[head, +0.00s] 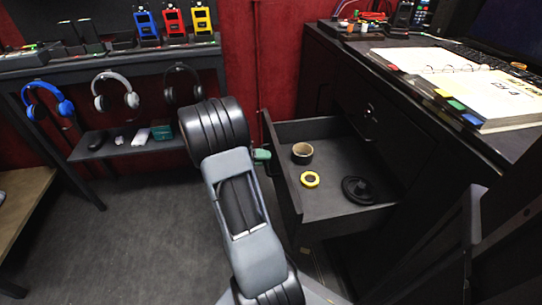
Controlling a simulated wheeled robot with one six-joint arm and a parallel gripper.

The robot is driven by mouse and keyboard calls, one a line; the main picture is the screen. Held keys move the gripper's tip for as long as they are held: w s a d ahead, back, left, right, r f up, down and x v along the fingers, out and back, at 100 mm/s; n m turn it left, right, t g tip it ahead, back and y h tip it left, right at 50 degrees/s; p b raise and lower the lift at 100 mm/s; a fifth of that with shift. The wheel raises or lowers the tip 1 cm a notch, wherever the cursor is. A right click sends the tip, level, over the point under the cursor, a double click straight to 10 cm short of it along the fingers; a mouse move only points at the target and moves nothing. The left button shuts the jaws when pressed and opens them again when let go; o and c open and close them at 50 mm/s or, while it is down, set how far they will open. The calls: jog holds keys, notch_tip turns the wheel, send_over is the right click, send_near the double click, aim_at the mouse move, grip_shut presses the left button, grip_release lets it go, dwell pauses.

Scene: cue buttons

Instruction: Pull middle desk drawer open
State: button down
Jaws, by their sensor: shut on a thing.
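The desk drawer (340,200) stands pulled well out of the dark desk, below a closed drawer front with a round knob (371,112). It holds a brown tape roll (302,153), a small yellow ring (310,179) and a black disc-shaped item (358,190). My gripper (263,156) shows only as a small green part at the outer face of the drawer front. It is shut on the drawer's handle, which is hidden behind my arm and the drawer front.
An open ring binder (470,85) lies on the desk top (400,45). A dark shelf stand (110,60) at the left carries blue, red and yellow devices, with headphones hanging below. The grey floor (130,240) left of my arm is clear. A wooden bench edge (25,215) is at far left.

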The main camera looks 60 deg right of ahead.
jog(key=shift+f+v, duration=0.15)
jog(key=shift+v, duration=0.5)
jog(key=shift+f+v, duration=0.15)
jog(key=shift+v, duration=0.55)
jog(key=shift+w, duration=0.1)
jog(key=c, duration=1.2)
grip_release()
jog(key=p+v, duration=0.3)
jog(key=v, duration=1)
jog(key=shift+w+a, duration=0.25)
jog(key=shift+r, duration=0.1)
jog(key=s+a+r+n+t+y+p, duration=0.3)
jog(key=a+r+t+p, duration=0.2)
jog(key=a+r+p, duration=0.2)
jog(key=s+a+r+n+t+y+p, duration=0.3)
jog(key=a+r+p, duration=0.4)
jog(key=r+p, duration=0.5)
jog(key=s+a+r+n+t+y+p, duration=0.3)
jog(key=s+a+r+t+y+p, duration=0.2)
jog(key=r, duration=1)
jog(key=shift+a+r+t+p, duration=0.1)
jog(key=shift+a+t+p, duration=0.3)
jog(key=shift+a+p, duration=0.6)
jog(key=shift+a+r+t+p, duration=0.15)
jog(key=shift+a+t+p, duration=0.3)
jog(key=shift+p, duration=0.9)
